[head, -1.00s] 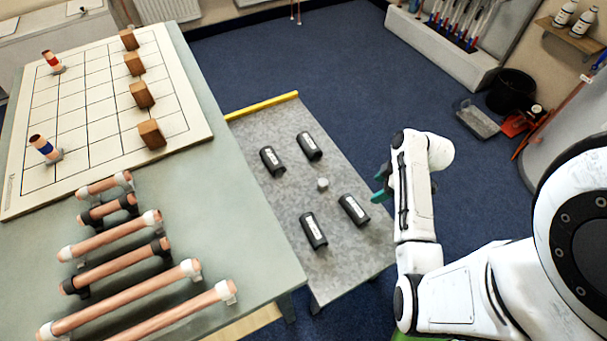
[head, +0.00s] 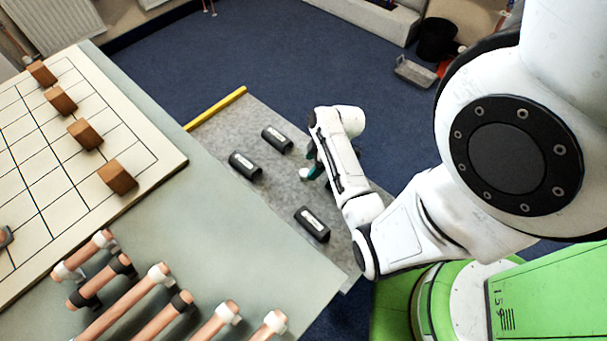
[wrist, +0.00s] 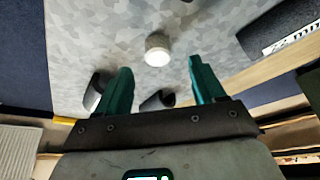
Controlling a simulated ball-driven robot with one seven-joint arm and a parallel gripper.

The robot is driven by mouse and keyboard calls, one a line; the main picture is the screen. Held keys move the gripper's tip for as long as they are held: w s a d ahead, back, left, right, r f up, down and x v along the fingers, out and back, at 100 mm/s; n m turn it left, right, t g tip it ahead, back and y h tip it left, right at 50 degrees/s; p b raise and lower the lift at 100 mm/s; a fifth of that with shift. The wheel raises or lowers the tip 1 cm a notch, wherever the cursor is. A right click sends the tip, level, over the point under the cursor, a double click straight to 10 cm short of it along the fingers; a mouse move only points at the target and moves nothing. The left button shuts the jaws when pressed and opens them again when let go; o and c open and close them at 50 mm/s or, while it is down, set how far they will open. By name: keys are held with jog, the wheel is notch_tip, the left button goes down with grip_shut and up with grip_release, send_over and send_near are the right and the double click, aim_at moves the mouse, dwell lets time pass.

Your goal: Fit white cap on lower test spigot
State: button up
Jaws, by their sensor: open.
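The small white cap (head: 304,173) stands on the grey mottled side table. In the wrist view the white cap (wrist: 158,50) lies just beyond my fingertips, roughly centred between them, and not gripped. My gripper (wrist: 160,68) is open, with its two teal fingers apart and empty. In the head view my gripper (head: 316,166) is over the side table beside the cap, partly hidden by my arm.
Black labelled blocks (head: 312,224) lie on the side table (head: 270,212), around the cap. A yellow strip (head: 217,108) edges its far side. The bench at left bears copper pipes (head: 135,303) with white and black fittings, and a gridded board (head: 35,190) with wooden blocks (head: 117,178).

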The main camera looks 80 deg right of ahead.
aim_at(306, 172)
jog(key=x, duration=0.2)
jog(key=b+x, duration=0.1)
jog(key=x, duration=0.2)
jog(key=shift+d, duration=0.15)
jog(key=c, duration=1.1)
jog(key=shift+o, duration=0.2)
